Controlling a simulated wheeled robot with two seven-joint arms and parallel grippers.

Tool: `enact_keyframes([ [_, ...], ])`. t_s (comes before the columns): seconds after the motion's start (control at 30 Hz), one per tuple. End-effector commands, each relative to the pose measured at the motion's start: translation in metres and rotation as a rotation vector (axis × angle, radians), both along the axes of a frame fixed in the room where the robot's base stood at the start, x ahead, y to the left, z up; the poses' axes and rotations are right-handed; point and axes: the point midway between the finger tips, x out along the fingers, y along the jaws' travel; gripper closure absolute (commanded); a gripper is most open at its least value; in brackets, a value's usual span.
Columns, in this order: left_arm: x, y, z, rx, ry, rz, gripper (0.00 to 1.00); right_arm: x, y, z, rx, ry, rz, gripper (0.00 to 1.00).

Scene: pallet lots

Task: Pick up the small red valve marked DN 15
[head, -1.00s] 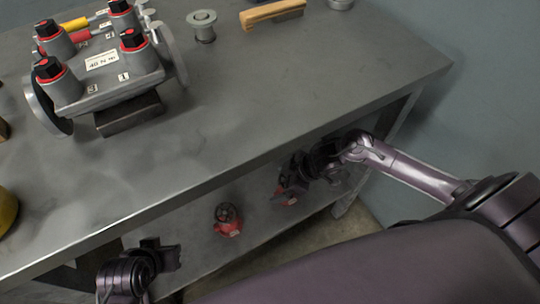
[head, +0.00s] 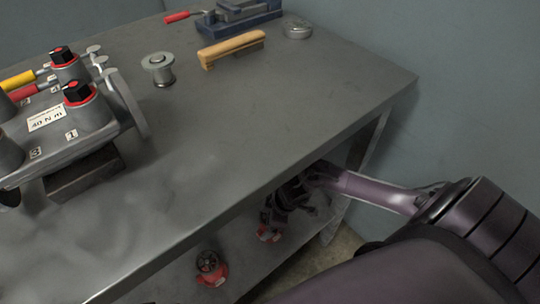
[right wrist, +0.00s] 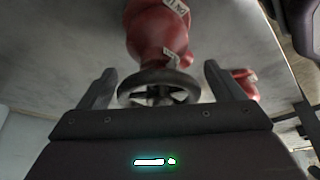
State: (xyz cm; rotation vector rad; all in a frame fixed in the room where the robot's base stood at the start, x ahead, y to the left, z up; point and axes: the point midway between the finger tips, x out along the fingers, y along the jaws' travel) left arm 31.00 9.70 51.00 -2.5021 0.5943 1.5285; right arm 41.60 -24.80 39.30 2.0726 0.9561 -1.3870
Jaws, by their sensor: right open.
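In the right wrist view a red valve (right wrist: 158,35) with a dark handwheel stands between the spread fingers of my right gripper (right wrist: 159,72). Its tag begins with DN, but the number is not clear. The fingers are open and I see no contact. A second red item (right wrist: 246,82) with a tag shows to the right. In the head view the right gripper (head: 285,205) is under the tabletop, by a mostly hidden red valve (head: 267,235). Another red valve (head: 212,273) with a dark handwheel stands on the lower shelf to the left. My left gripper is out of view.
The grey tabletop (head: 240,130) overhangs the lower shelf (head: 250,262). On top are a valve manifold (head: 95,125), a grey flanged spool (head: 158,70), a wooden-handled brush (head: 232,48), a blue vise-like block (head: 240,20) and a round tin (head: 297,28). A table leg stands right of the gripper.

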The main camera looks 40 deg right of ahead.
Motion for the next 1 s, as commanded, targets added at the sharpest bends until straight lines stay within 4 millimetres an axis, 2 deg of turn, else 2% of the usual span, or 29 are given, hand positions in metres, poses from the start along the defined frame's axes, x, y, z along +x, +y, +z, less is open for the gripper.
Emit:
enact_keyframes([
  [0.13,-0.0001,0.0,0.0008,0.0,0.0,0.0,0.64,0.0001,-0.0002,0.0009,0.0,0.0,0.0,0.12],
  [0.17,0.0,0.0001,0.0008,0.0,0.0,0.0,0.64,0.0002,-0.0002,0.0009,0.0,0.0,0.0,0.15],
  [0.8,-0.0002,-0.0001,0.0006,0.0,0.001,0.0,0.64,-0.0002,0.0001,0.0009,0.001,0.0,0.001,0.99],
  [1.0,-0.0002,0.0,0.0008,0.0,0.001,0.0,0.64,0.0018,0.0004,0.0031,0.003,-0.006,0.0,1.0],
])
